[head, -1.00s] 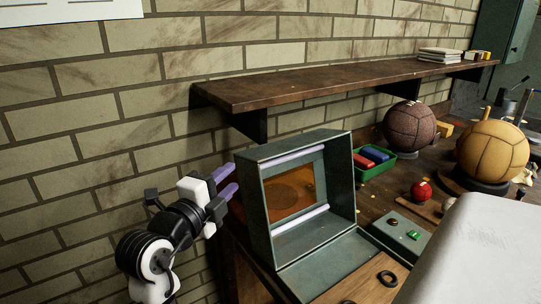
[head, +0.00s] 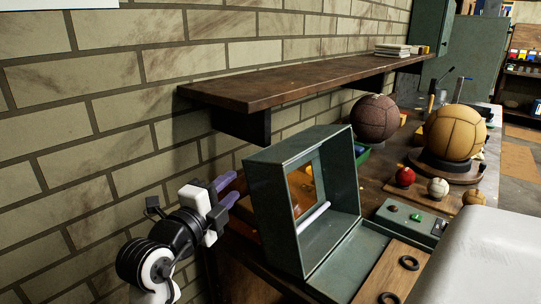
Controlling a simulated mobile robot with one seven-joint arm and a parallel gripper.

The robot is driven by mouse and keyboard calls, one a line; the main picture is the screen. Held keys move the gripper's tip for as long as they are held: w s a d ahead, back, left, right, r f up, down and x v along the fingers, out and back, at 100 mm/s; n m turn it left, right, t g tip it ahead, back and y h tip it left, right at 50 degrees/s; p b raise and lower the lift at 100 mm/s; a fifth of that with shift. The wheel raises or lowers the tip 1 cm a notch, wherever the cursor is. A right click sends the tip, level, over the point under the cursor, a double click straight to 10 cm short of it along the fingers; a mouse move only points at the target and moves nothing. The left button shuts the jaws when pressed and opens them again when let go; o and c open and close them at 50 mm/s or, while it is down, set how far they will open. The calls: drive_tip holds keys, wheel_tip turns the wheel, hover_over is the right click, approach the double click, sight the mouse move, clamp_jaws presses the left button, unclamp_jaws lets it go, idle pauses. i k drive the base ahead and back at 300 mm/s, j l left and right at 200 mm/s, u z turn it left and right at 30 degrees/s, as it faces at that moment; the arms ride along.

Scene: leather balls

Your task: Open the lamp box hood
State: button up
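The green metal lamp box (head: 300,205) stands upright at the near left end of the bench, its open side facing right. An amber pane and a pale tube (head: 313,217) show inside it. A flat green plate (head: 345,262) lies at the foot of the open side. I cannot tell whether the upright frame is the hood itself. My gripper (head: 235,186) is left of the box, near its back face. Its two purple fingers are apart with nothing seen between them. Contact with the box cannot be made out.
A brown wooden shelf (head: 290,82) on the brick wall overhangs the area behind the box. A control panel (head: 409,219), a dark ball (head: 376,118) and a tan ball (head: 455,132) stand farther along the bench. A pale rounded surface covers the lower right.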

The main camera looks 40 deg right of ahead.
sight(300, 221)
drive_tip(key=i+j+z, duration=0.4)
drive_tip(key=j, duration=0.2)
drive_tip(key=j+z, duration=0.2)
drive_tip(key=i+j+z, duration=0.2)
drive_tip(key=j, duration=0.25)
drive_tip(key=j+z, duration=0.25)
drive_tip(key=i+j+z, duration=0.2)
drive_tip(key=i, duration=0.2)
